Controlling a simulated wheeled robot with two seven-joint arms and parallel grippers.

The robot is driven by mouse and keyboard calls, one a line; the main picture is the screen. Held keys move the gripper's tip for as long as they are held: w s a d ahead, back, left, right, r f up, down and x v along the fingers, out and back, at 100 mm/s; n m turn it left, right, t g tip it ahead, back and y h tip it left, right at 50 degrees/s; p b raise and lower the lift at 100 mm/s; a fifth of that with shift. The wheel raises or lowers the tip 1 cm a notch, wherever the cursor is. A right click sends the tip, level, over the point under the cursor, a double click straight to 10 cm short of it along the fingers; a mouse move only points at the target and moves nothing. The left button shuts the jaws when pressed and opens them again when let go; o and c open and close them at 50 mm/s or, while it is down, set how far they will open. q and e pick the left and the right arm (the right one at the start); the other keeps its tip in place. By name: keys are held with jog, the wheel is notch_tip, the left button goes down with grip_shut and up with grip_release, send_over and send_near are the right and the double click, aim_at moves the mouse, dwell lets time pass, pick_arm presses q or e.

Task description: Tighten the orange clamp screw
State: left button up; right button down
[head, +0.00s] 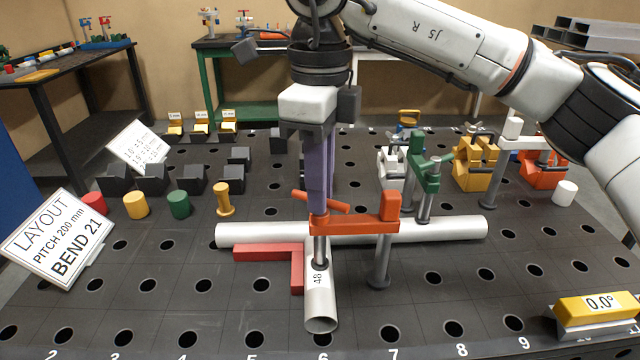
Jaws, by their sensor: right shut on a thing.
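The orange clamp (352,226) stands on the perforated table, its post to the right and its arm reaching left over the pipes. Its screw (320,248) points down onto the short silver pipe (320,302) marked 48. The orange handle (334,205) sits on top of the screw. My right gripper (318,205) points straight down from above, its purple fingers shut at the screw's top by the handle. The fingers hide part of the handle and screw head. My left gripper is not in view.
A long silver pipe (420,230) lies across behind the short one, with a red square (268,253) in the corner. A green clamp (424,172) stands behind right. A layout sign (58,238) is at left, a yellow level (597,308) at front right. The front left table is clear.

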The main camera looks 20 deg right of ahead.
dwell(0.9)
jog(key=c, duration=1.4)
grip_release()
jog(key=shift+o, duration=0.2)
jog(key=shift+r, duration=0.15)
notch_tip(320, 180, up, 10)
jog(key=p, duration=0.1)
